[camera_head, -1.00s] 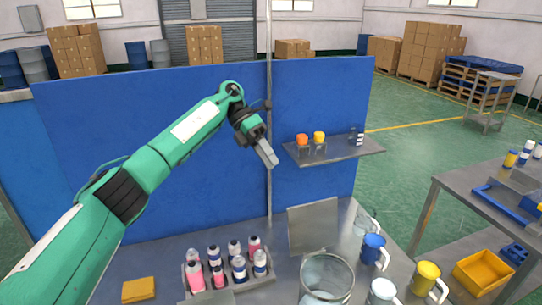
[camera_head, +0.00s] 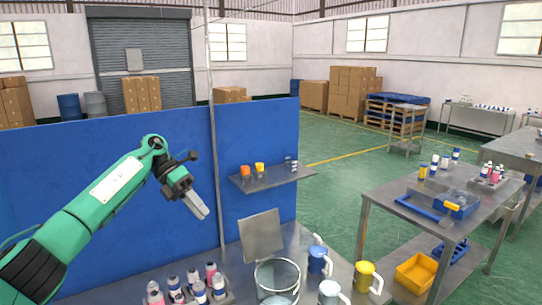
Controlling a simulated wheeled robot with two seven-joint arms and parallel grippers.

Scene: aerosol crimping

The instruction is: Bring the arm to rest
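My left arm comes in from the left, green with black joints, raised above the workbench (camera_head: 130,292). Its gripper (camera_head: 202,212) points down and to the right in front of the blue partition (camera_head: 100,165). The fingers look close together, and nothing shows between them; the gap is too small to judge. My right gripper is not in view. On the bench below are a rack of pink and white bottles (camera_head: 190,287), a clear glass vessel (camera_head: 277,280) and a tilted grey plate (camera_head: 261,236).
Blue (camera_head: 318,262), yellow (camera_head: 366,278) and white (camera_head: 331,293) mugs stand at the bench's right. A wall shelf (camera_head: 272,179) holds orange and yellow items. A second table (camera_head: 400,198) with a blue frame stands right, a yellow bin (camera_head: 415,272) beneath it. Green floor lies open behind.

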